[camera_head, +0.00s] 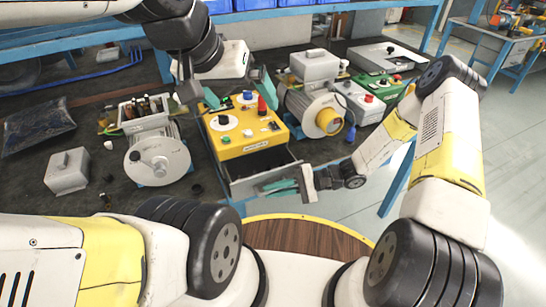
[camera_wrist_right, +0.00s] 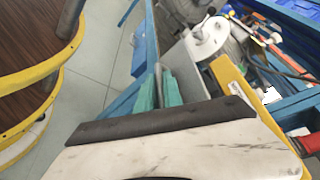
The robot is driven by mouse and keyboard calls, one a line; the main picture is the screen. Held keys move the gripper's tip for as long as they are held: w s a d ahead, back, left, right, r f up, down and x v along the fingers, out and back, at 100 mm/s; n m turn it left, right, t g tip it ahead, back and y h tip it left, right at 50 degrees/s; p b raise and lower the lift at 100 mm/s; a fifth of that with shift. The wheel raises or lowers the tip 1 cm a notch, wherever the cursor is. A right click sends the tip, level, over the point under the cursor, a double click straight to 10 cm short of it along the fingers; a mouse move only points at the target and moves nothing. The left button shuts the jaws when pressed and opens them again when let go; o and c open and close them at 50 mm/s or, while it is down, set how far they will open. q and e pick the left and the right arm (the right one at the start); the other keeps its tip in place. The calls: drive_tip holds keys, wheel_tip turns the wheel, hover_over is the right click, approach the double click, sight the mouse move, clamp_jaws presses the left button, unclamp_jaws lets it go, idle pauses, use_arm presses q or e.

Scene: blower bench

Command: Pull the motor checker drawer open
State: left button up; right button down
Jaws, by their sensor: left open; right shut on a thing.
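The motor checker (camera_head: 248,143) is a yellow-topped box with knobs, buttons and a red part on top. Its grey drawer (camera_head: 238,188) stands out from the front, and its dark inside shows. My right gripper (camera_head: 282,187) is at the drawer's front with its teal fingers shut on the drawer handle; the hand hides most of the handle. In the right wrist view, the fingers (camera_wrist_right: 158,92) close around a thin grey bar beside the drawer's pale panel (camera_wrist_right: 188,64). My left gripper (camera_head: 229,92) is open and empty above the back of the checker.
A motor (camera_head: 158,160) stands left of the checker and another motor (camera_head: 314,112) stands right of it. A grey block (camera_head: 67,171) lies at the left. A green box with a red button (camera_head: 378,90) is at the back right. The blue bench edge lies below the drawer.

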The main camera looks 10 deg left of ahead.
drive_tip(key=s+d, duration=0.3)
drive_tip(key=s, duration=0.2)
drive_tip(key=shift+d, duration=0.3)
drive_tip(key=shift+s, duration=0.1)
drive_tip(key=c, duration=1.5)
unclamp_jaws()
drive_tip(key=shift+d, duration=0.1)
drive_tip(key=v, duration=0.7)
drive_tip(key=shift+d, duration=0.3)
